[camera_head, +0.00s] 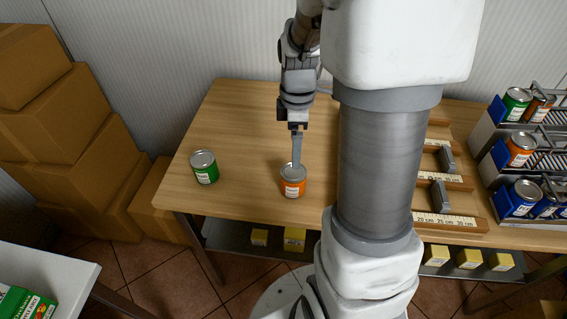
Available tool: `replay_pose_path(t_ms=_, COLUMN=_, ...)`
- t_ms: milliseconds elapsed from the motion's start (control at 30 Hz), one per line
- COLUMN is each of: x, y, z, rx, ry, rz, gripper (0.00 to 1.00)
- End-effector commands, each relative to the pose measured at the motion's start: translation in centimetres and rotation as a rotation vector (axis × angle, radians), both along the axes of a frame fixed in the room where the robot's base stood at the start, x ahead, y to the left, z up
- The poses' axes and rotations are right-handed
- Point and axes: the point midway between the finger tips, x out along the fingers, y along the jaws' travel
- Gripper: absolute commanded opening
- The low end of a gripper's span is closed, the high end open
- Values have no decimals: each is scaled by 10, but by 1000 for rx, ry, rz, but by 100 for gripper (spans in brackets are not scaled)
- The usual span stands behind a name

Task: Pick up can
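An orange can (293,187) stands upright on the wooden table, near its front edge. A green can (204,170) stands upright on the same table, further left. My gripper (296,160) points down right at the top of the orange can. One finger is seen edge-on, over the can's lid; the other finger cannot be made out. From this view I cannot tell whether the gripper is open, or whether it touches or holds the can. My own arm and column hide part of the table to the right.
A wire rack with several cans (521,150) stands on the right. Wooden rulers with grey blocks (443,197) lie right of my column. Cardboard boxes (75,130) are stacked on the left. Yellow boxes (294,240) sit on the shelf below. The table left of the green can is clear.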

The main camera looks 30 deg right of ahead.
Motion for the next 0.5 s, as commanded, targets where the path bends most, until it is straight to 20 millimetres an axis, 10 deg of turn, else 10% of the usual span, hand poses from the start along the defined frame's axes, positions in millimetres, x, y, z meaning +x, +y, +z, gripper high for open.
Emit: replay_pose_path(t_ms=500, x=-1, y=0, z=-78, rx=0, ry=-1, rz=0, gripper=100)
